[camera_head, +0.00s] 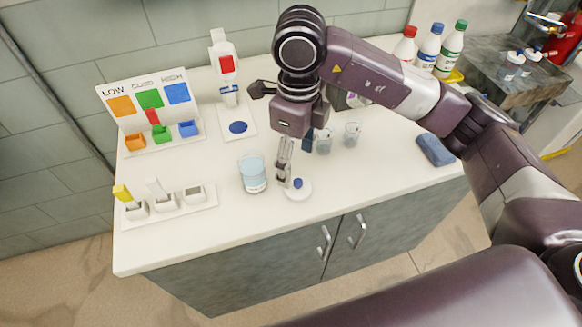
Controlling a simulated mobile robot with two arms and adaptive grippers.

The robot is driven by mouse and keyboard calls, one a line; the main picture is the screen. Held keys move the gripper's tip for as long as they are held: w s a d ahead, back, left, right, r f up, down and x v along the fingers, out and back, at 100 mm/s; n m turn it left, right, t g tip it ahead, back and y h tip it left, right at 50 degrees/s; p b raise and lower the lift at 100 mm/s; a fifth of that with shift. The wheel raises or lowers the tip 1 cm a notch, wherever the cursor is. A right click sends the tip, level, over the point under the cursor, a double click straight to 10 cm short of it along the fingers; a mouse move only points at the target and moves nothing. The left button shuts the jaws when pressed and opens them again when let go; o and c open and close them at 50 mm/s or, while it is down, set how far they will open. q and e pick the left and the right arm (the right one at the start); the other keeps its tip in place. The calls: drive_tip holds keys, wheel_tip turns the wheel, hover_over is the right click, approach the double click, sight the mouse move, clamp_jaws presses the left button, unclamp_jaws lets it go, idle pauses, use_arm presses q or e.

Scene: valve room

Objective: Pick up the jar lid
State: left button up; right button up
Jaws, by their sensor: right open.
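The jar lid (304,192), a white disc with a blue knob, lies on the white counter near its front edge. An open glass jar (252,179) with pale blue contents stands just left of it. My right gripper (294,162) points down over the counter, open and empty, behind and above the lid. One fingertip shows close to the knob, but I cannot tell whether it touches. The hand partly hides the other finger. My left gripper is not in view.
A colour-coded sign (150,98) with small bins and a tray (170,213) occupy the left. Bottles (428,48) stand at the back right. Counter between jar and tray is clear.

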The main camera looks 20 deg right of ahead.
sight(298, 181)
drive_tip(key=shift+d+f, duration=0.1)
drive_tip(key=shift+f, duration=0.15)
drive_tip(key=shift+s+f+p, duration=0.25)
drive_tip(key=shift+f+p, duration=0.1)
drive_tip(key=shift+f, duration=0.25)
drive_tip(key=shift+s+f+p, duration=0.2)
drive_tip(key=shift+f+p, duration=0.1)
drive_tip(key=shift+f, duration=0.25)
wheel_tip(298, 181, down, 3)
drive_tip(key=shift+w+d+r+p, duration=0.15)
drive_tip(key=shift+p, duration=0.55)
drive_tip(key=shift+w+f, duration=0.1)
drive_tip(key=shift+f, duration=0.85)
drive_tip(key=c, duration=0.8)
drive_tip(key=shift+c, duration=1.4)
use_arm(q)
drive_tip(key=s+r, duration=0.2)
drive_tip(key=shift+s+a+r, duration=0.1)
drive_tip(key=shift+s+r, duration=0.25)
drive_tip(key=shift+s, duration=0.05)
